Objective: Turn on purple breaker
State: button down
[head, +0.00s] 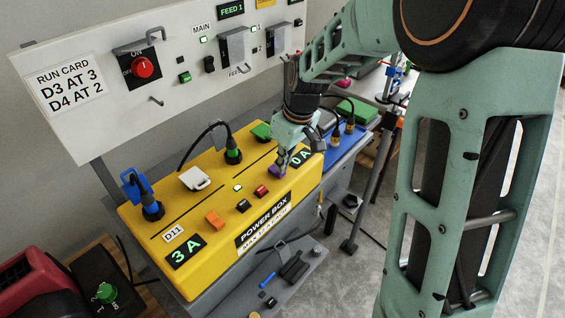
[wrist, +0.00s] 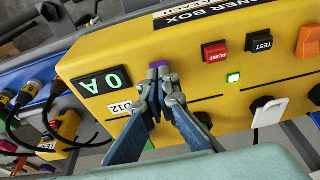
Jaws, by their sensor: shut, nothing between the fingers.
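The purple breaker (head: 276,171) is a small rocker on the top of the yellow power box (head: 215,243), next to the "0 A" display (head: 301,157). In the wrist view only a sliver of the purple breaker (wrist: 158,64) shows beyond my fingertips, so its tilt is hard to tell. My gripper (head: 281,160) is shut and empty, with its tips right at the purple breaker. In the wrist view my gripper (wrist: 161,77) covers most of it; whether the tips press on it I cannot tell. The wrist view's display (wrist: 103,82) reads 0 A, beside a D12 label.
On the box are an orange breaker (head: 215,220) by the "3 A" display (head: 186,250), a red RESET button (head: 261,191), a black TEST button (head: 243,206) and a lit green lamp (head: 238,188). Plugs with cables and a white cover (head: 195,179) stand behind. A white panel (head: 100,90) rises at the back.

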jog(key=shift+s+d+f+b, duration=0.15)
jog(key=shift+f+b, duration=0.15)
jog(key=shift+f, duration=0.2)
jog(key=shift+r, duration=0.1)
jog(key=shift+w+a+r+p, duration=0.3)
jog(key=shift+w+a+p, duration=0.05)
jog(key=shift+w+a, duration=0.2)
jog(key=shift+r, duration=0.1)
jog(key=shift+r+p, duration=0.35)
jog(key=p+v, duration=0.1)
jog(key=v, duration=0.1)
jog(key=p+v, duration=0.2)
jog(key=shift+w+a, duration=0.2)
jog(key=shift+a, duration=0.05)
jog(key=s+d+r+b, duration=0.1)
jog(key=s+d+r, duration=0.2)
jog(key=r, duration=0.5)
jog(key=shift+s+d, duration=0.2)
jog(key=shift+d, duration=0.05)
